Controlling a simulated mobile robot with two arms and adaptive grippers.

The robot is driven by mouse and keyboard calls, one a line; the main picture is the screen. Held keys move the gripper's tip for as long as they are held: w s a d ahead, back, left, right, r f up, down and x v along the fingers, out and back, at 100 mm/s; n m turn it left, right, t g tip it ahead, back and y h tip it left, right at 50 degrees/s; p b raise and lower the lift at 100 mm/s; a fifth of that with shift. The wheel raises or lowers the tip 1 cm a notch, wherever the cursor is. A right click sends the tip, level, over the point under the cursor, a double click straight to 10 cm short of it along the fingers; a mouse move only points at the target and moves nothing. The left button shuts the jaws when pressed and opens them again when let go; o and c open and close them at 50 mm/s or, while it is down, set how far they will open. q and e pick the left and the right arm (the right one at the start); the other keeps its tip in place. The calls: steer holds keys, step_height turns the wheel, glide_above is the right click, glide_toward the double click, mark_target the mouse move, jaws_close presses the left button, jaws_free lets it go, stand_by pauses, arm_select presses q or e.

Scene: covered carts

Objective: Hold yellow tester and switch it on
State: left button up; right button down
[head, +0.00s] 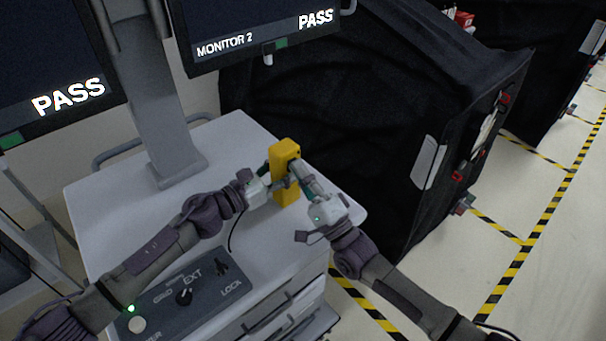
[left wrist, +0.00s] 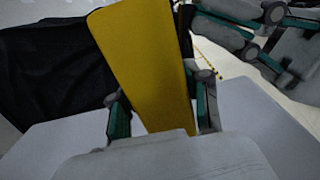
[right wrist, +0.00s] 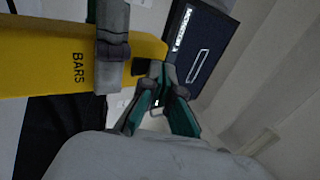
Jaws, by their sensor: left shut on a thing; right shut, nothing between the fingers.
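The yellow tester (head: 284,160) is upright over the back right part of the white cart top. My left gripper (head: 273,186) is shut on it from the left; in the left wrist view the yellow tester (left wrist: 145,62) rises between the two fingers. My right gripper (head: 298,170) is shut and empty, with its fingertips at the tester's upper right side. In the right wrist view the tester (right wrist: 40,62) lies across the left with "BARS" printed on it, and the fingertips are close to its dark end. I cannot tell if they touch it.
The cart top (head: 240,262) is mostly clear. Two monitors reading PASS stand behind, one labelled MONITOR 2 (head: 255,40). A black covered cart (head: 370,130) is close on the right.

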steer(key=shift+w+a+r, duration=0.2)
steer(key=shift+w+r, duration=0.05)
steer(key=s+d+f, duration=0.1)
steer(key=s+d, duration=0.5)
steer(key=s, duration=0.2)
steer(key=shift+f, duration=0.4)
steer(key=shift+a, duration=0.1)
arm_select(q)
steer(key=o, duration=1.4)
steer(key=shift+a, duration=0.1)
